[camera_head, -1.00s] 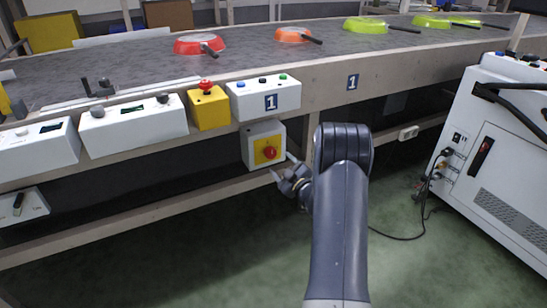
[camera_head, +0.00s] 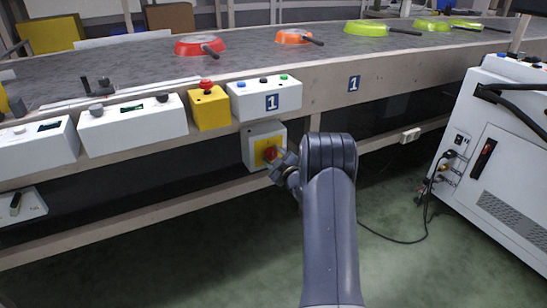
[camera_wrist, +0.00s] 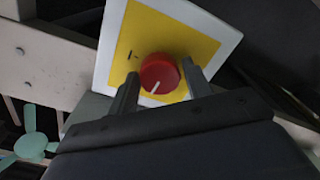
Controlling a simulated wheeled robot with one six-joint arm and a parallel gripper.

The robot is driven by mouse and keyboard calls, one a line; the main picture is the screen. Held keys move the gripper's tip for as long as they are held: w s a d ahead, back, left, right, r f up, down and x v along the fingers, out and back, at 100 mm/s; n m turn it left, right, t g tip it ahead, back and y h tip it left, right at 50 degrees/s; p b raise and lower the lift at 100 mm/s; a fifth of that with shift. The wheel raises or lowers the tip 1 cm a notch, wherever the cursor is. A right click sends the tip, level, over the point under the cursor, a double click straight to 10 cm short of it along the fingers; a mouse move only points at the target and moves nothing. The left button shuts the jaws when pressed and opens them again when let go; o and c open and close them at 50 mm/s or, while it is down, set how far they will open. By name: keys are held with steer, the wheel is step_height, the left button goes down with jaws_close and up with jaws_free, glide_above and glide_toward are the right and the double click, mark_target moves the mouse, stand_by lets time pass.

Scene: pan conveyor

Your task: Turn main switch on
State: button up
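The main switch is a red round knob (camera_head: 270,153) on a yellow plate (camera_head: 259,150), on a light grey box (camera_head: 249,145) below the conveyor's edge. In the wrist view the red knob (camera_wrist: 160,70) bears a white line pointing to the lower left; a dark mark shows on the yellow plate (camera_wrist: 150,30) to its upper left. My gripper (camera_head: 277,161) is at the knob, partly hiding it in the head view. In the wrist view my gripper (camera_wrist: 160,75) is open, one finger on either side of the knob; I cannot tell whether they touch it.
Above the switch are a yellow box with a red button (camera_head: 208,104) and a white panel (camera_head: 250,97) with several buttons. Pans such as the red one (camera_head: 200,45) lie on the conveyor (camera_head: 130,65).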

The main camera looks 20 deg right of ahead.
steer(key=c, duration=0.6)
steer(key=shift+c, duration=0.2)
steer(key=m, duration=0.3)
steer(key=shift+m+p, duration=0.3)
steer(key=shift+m, duration=0.1)
steer(key=m+p, duration=0.1)
steer(key=m, duration=0.3)
steer(key=shift+m, duration=0.3)
steer(key=m+p, duration=0.1)
steer(key=m, duration=0.3)
steer(key=shift+m, duration=0.3)
steer(key=shift+m+h+p, duration=0.3)
steer(key=shift+m+p, duration=0.05)
steer(key=shift+m, duration=1.65)
